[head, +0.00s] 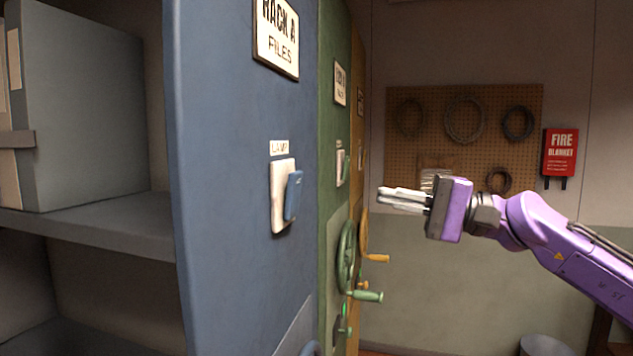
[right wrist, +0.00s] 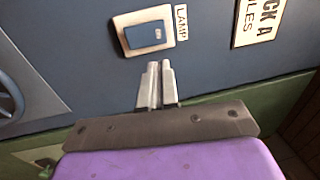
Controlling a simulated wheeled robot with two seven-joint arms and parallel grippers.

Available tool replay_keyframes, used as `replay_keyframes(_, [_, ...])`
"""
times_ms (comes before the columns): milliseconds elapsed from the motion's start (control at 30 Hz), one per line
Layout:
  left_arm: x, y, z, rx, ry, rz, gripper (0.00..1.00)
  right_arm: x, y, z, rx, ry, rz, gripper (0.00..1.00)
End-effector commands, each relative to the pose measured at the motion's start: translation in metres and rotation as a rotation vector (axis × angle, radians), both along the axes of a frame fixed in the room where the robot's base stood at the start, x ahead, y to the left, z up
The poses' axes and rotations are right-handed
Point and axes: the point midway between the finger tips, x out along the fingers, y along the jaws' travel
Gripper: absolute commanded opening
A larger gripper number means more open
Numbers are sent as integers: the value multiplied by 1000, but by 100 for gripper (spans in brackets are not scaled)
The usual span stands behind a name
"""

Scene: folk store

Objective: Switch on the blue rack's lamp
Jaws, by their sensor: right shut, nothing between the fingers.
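The blue rack (head: 235,110) stands left of centre in the head view, its end panel marked "RACK A FILES". Its lamp switch (head: 293,195) is a blue rocker on a white plate (head: 281,212) under a "LAMP" label. The switch also shows in the right wrist view (right wrist: 145,36), just beyond the fingertips. My right gripper (head: 382,195) is shut and empty, its fingers pointing left toward the rack's panel. In the right wrist view the fingertips (right wrist: 157,66) are apart from the switch. My left gripper is not in view.
A green rack (head: 328,150) with a handwheel (head: 346,257) and a yellow rack (head: 357,130) stand behind the blue one. A pegboard (head: 440,100) and a red fire blanket box (head: 560,152) hang on the back wall. Grey shelves (head: 90,225) are at left.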

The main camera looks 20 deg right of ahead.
Motion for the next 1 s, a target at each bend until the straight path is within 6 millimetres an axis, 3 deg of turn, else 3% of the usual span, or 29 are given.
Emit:
replay_keyframes(533, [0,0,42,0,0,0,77,63,94,18,-1,6,7,0])
replay_keyframes(700, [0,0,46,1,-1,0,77,72,107,19,0,3,4,0])
replay_keyframes(1000, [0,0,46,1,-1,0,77,73,109,18,0,0,4,0])
